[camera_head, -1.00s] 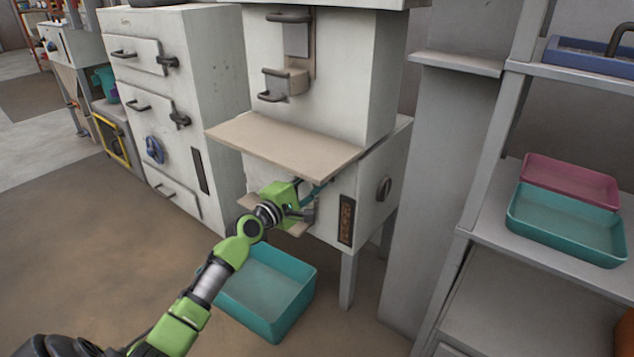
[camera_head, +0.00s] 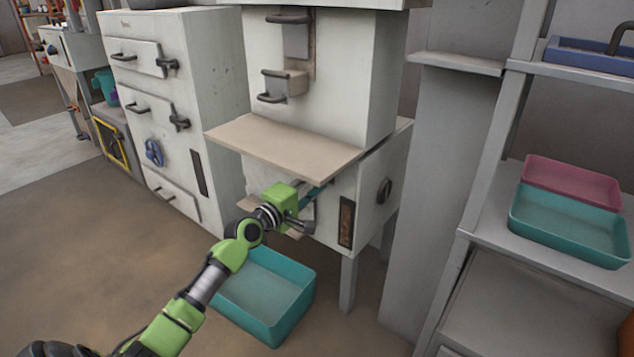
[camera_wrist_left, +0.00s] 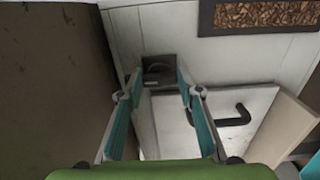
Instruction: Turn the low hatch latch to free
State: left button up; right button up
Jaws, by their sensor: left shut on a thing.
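The low hatch latch (camera_wrist_left: 159,70) is a small dark piece on the pale machine front in the left wrist view. The teal fingers of my left gripper (camera_wrist_left: 162,78) close in on it from both sides and are shut on it. In the head view my left gripper (camera_head: 312,194) reaches under the beige shelf; its green body hides the latch. The low hatch (camera_wrist_left: 180,112) is a pale panel with a dark bar handle (camera_wrist_left: 234,116), beside the latch. The latch's exact angle is hard to tell. My right gripper is not in view.
The beige shelf (camera_head: 285,147) juts out above the gripper. A teal bin (camera_head: 262,309) stands on the floor below. A pellet window (camera_head: 346,221) and a side knob (camera_head: 384,190) are to the right. A drawer cabinet (camera_head: 222,90) stands left; open floor lies in front.

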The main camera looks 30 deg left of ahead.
pick_arm(q)
jog(key=o, duration=1.1)
jog(key=s, duration=1.2)
jog(key=shift+a, duration=0.45)
